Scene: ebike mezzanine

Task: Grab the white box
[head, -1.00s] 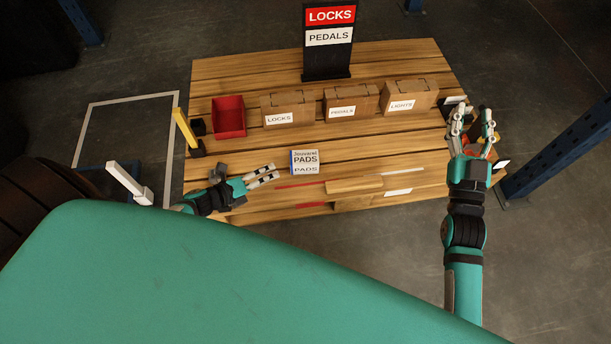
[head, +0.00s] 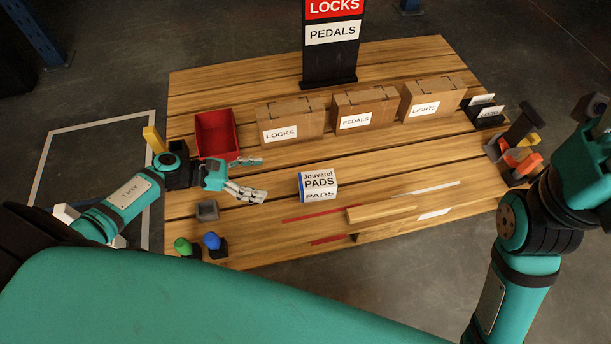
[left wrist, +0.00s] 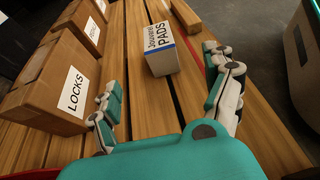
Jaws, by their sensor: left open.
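The white box (head: 318,186), marked "Jouvarel PADS" with a blue edge, stands upright on the wooden pallet table (head: 400,168), near its middle. My left gripper (head: 262,178) is to the left of the box in the head view, its fingers open, empty and pointing towards it. A gap shows between the fingertips and the box. In the left wrist view the white box (left wrist: 158,50) lies ahead, between and beyond the open fingers (left wrist: 162,72).
Cardboard boxes marked LOCKS (head: 290,122), PEDALS (head: 366,110) and LIGHTS (head: 432,98) stand behind the white box. A red bin (head: 216,135) is close behind my left gripper. A wooden block (head: 400,208) lies right of the white box. A black sign (head: 330,65) stands at the back.

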